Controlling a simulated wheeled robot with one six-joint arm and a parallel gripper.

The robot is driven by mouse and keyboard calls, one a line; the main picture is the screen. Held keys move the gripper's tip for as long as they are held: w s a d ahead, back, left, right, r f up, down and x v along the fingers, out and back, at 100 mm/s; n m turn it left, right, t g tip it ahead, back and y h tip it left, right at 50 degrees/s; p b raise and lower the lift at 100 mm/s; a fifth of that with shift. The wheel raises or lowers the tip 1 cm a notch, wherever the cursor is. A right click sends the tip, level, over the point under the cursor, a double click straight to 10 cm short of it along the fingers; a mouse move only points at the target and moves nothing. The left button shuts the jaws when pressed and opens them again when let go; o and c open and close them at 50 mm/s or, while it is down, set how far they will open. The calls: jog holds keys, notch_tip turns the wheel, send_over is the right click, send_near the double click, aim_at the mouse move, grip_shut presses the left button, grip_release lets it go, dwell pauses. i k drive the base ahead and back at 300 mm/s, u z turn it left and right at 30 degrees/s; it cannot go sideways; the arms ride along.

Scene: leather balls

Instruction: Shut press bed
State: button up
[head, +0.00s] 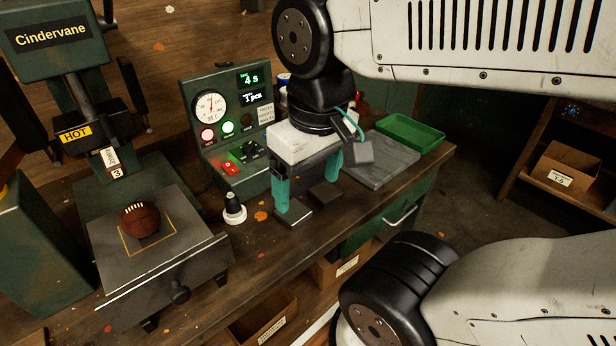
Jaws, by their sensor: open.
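The press bed (186,268) is a grey plate on the left, pulled out toward me from under the green Cindervane press (62,45). A black knob handle (179,292) sits on its front face. A brown leather ball (139,219) rests on the bed inside a yellow outlined square. My gripper (312,205) is above the bench to the right of the bed, pointing down. Its teal-sided fingers are apart with nothing between them. It is clear of the bed and the handle.
A control box (229,120) with a gauge, lights and a display reading 4 s stands behind. A grey slab (378,160) and a green tray (410,133) lie at right. Open boxes (262,318) sit below.

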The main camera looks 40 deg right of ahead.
aim_at(140, 278)
jog(key=u, duration=1.6)
jog(key=k, duration=0.95)
jog(key=z, duration=1)
jog(key=i, duration=0.5)
